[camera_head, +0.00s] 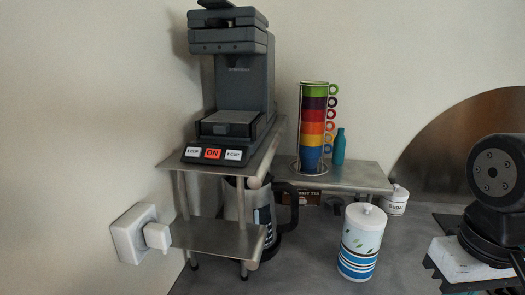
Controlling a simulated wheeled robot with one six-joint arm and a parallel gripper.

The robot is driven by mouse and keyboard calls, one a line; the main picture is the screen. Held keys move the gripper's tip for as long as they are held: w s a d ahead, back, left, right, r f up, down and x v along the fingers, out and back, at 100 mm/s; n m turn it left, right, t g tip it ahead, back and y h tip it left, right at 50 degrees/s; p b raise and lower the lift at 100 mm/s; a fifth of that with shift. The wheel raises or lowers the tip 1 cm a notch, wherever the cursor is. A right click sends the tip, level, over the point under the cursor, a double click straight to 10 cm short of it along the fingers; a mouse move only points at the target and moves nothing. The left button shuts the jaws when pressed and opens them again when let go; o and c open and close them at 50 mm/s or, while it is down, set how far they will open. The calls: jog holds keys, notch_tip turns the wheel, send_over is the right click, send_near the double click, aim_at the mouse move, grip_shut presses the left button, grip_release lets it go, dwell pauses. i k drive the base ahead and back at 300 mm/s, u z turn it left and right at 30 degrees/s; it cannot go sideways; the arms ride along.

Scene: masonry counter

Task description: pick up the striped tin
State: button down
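The striped tin (360,243) stands upright on the grey counter, right of centre. It is a white cylinder with blue and dark bands around its lower part, a leaf-like pattern above and a white lid with a small knob. Its whole front is unobstructed. Dark rounded parts, which look like my arm, show at the right edge, apart from the tin. No gripper fingers can be made out, and nothing is seen touching the tin.
A coffee machine (235,85) stands on a metal shelf (340,175), with a stack of coloured mugs (313,120) and a teal bottle (339,147). A dark-handled jug (263,212) is underneath. A small white sugar pot (395,199) stands behind the tin, to its right.

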aim_at(359, 249)
jog(key=z, duration=0.9)
jog(key=k, duration=1)
jog(key=u, duration=1.05)
jog(key=i, duration=0.5)
